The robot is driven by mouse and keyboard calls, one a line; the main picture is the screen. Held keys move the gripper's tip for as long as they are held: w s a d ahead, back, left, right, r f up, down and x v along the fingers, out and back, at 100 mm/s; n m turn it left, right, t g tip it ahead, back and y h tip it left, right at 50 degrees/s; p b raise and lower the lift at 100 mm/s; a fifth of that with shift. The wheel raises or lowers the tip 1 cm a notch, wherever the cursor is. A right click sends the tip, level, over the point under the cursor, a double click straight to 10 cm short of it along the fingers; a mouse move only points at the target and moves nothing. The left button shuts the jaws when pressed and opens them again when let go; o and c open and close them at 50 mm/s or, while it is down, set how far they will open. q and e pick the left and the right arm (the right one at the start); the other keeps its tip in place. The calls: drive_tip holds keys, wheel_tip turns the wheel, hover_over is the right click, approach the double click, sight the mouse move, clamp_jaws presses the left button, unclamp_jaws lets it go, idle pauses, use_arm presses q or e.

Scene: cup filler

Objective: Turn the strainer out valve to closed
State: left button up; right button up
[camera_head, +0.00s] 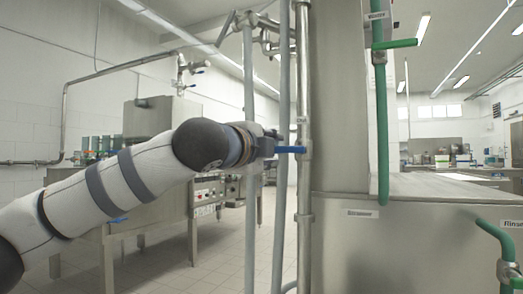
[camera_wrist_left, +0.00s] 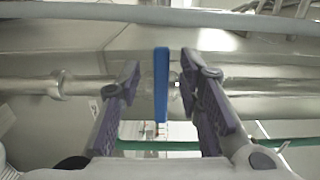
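A blue valve handle (camera_head: 290,149) sticks out to the left from a vertical steel pipe (camera_head: 304,100) in the head view, lying about level and across the pipe. In the left wrist view the blue handle (camera_wrist_left: 161,85) stands upright across the pipe (camera_wrist_left: 85,87). My left gripper (camera_head: 268,144) is at the handle's free end. In the wrist view its two dark fingers (camera_wrist_left: 161,72) are spread on either side of the handle, with a visible gap on both sides. My right gripper is not in view. No label for this valve is readable.
A large steel tank (camera_head: 340,100) and a labelled steel cabinet (camera_head: 420,240) are on the right, with green pipes (camera_head: 382,130). A steel machine (camera_head: 150,230) stands behind my left arm.

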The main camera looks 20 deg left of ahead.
use_arm(q)
drive_tip(key=s, duration=0.9)
drive_tip(key=shift+s+a, duration=0.2)
drive_tip(key=shift+s, duration=0.2)
